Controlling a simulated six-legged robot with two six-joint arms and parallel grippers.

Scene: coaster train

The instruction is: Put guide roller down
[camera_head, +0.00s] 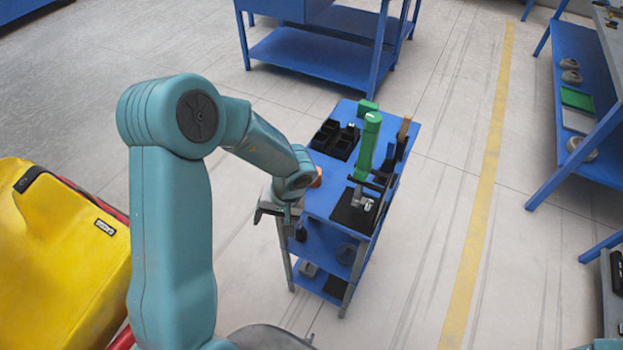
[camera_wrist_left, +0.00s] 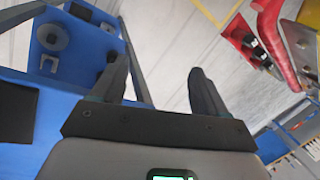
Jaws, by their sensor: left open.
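My left gripper (camera_head: 274,212) hangs at the left edge of the small blue cart (camera_head: 325,199). In the left wrist view my left gripper (camera_wrist_left: 162,85) has its two dark fingers spread wide, with nothing between them. A small orange round part (camera_head: 317,177) shows on the cart top right beside the gripper, partly hidden by my wrist. A grey disc with a centre hole (camera_wrist_left: 52,37) shows on a blue shelf in the wrist view. I cannot tell which is the guide roller. My right gripper is not in view.
The cart top holds black bins (camera_head: 335,138), a green-handled tool (camera_head: 368,145) and a black tray (camera_head: 352,211). A yellow car body (camera_head: 70,255) stands at left. Blue shelving (camera_head: 585,110) with grey rollers stands at right. The floor around the cart is clear.

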